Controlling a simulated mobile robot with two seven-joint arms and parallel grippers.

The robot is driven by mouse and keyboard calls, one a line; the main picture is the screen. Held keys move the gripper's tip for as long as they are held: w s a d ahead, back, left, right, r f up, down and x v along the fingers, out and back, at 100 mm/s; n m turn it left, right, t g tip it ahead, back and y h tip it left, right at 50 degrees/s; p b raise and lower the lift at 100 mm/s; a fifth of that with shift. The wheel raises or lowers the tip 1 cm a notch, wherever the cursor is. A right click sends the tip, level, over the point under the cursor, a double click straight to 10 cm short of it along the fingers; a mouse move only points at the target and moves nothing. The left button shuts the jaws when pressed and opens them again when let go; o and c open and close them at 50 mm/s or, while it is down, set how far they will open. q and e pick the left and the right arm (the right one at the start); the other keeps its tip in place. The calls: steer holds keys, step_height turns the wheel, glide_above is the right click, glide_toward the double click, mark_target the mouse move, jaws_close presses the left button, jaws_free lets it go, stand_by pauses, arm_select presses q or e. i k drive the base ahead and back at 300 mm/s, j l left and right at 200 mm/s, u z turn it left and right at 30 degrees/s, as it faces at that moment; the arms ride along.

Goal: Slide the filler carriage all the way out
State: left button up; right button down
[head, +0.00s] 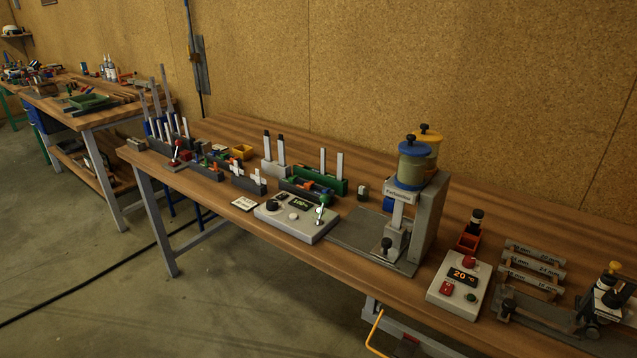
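The filler (428,220) stands on the workbench right of centre, a grey upright column with a label on its front. Two round containers with black knobs sit on top, one with a blue rim (411,180) and one yellow (430,136). A flat dark grey base plate (355,232) extends to the left of the column. A black knob (386,244) stands at the plate's front, below the label. I cannot tell for sure which part is the carriage or how far out it stands. Neither of my grippers is in view.
A grey control box (295,222) with a lever stands left of the plate. Racks and small parts fill the bench's left end. Bare wood (340,262) lies along the front edge.

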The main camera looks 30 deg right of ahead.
mark_target(397, 233)
steer(key=z, duration=1.4)
